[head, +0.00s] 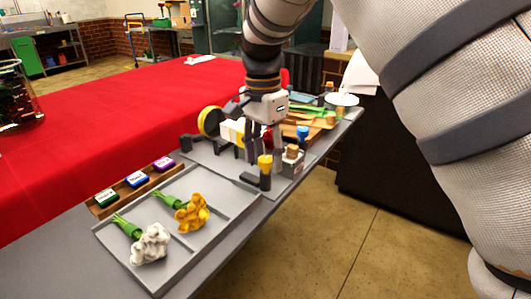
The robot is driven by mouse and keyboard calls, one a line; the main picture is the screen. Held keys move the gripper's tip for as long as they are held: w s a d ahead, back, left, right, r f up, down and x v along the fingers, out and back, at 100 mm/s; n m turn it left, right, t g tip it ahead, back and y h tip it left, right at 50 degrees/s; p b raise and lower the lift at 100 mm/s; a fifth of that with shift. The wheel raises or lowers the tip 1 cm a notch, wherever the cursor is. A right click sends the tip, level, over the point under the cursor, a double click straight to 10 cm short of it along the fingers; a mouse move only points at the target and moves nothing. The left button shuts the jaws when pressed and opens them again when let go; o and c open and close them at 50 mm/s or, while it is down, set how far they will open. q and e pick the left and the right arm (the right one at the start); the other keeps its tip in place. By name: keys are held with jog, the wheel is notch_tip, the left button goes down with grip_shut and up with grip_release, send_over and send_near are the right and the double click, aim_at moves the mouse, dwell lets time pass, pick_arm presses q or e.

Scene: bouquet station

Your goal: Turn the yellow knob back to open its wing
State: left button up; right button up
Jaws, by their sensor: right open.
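The yellow knob (264,161) tops a dark upright post at the near edge of a grey fixture plate (213,160). My right gripper (263,150) points down from above, its fingers apart. They are right by the knob in the picture, seemingly just behind it. I see nothing held, and I cannot tell whether a finger touches the knob. A dark bar (250,180) lies low beside the post. I cannot tell whether it is the knob's wing or how far it is turned. My left gripper is out of view.
A blue-topped knob (302,131) and a small holder (292,158) stand to the right. A yellow disc (210,121) stands behind left. A grey tray (168,270) with white and yellow flowers lies in front, beside a wooden rack (134,188) of colored blocks.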

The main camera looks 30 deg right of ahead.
grip_shut()
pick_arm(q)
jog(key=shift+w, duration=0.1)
pick_arm(e)
jog(key=n, duration=0.3)
jog(key=shift+r+p, duration=0.1)
jog(key=shift+p, duration=0.2)
jog(key=n, duration=0.9)
jog(key=shift+n, duration=0.4)
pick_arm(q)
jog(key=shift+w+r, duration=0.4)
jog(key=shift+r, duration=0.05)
pick_arm(e)
jog(key=n, duration=0.5)
jog(key=shift+n, duration=0.3)
